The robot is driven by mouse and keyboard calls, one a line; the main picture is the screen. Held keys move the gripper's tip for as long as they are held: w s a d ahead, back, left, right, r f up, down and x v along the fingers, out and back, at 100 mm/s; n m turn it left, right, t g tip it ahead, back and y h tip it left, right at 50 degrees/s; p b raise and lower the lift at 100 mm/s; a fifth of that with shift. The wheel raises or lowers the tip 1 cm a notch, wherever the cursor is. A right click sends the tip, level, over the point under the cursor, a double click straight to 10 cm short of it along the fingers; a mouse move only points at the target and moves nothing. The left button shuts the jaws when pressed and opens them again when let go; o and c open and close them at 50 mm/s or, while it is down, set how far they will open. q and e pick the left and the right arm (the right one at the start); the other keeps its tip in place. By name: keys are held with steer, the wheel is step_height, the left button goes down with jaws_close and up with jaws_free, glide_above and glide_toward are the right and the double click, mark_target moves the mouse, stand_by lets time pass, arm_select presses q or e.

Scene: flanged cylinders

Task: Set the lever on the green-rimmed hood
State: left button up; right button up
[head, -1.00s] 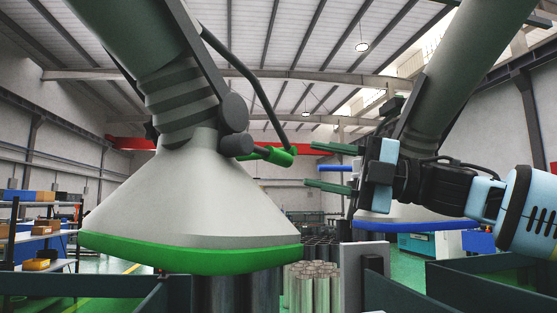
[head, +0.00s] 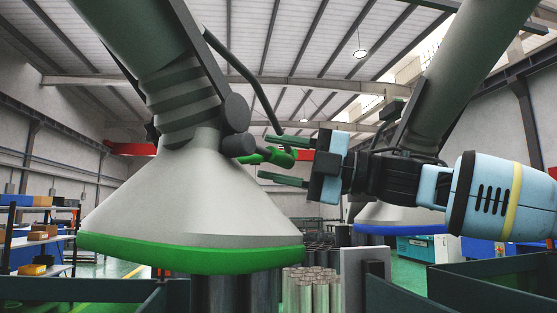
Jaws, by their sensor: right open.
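The green-rimmed hood (head: 190,200) is a large pale cone at the left, with a green band (head: 190,252) along its lower edge. Its lever (head: 276,157) has a green grip that sticks out to the right from a dark round pivot (head: 237,146) on the hood's neck. My right gripper (head: 275,158) comes in from the right and is open. One finger shows above the lever's grip and the other below it. Contact between fingers and grip cannot be made out. My left gripper is not in view.
A second hood with a blue rim (head: 405,229) hangs behind my right arm. Several metal cylinders (head: 312,287) stand below, beside a pale upright plate (head: 362,270). Dark green barriers (head: 490,270) run along the bottom right. Shelves (head: 40,240) stand far left.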

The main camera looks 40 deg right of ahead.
jaws_close()
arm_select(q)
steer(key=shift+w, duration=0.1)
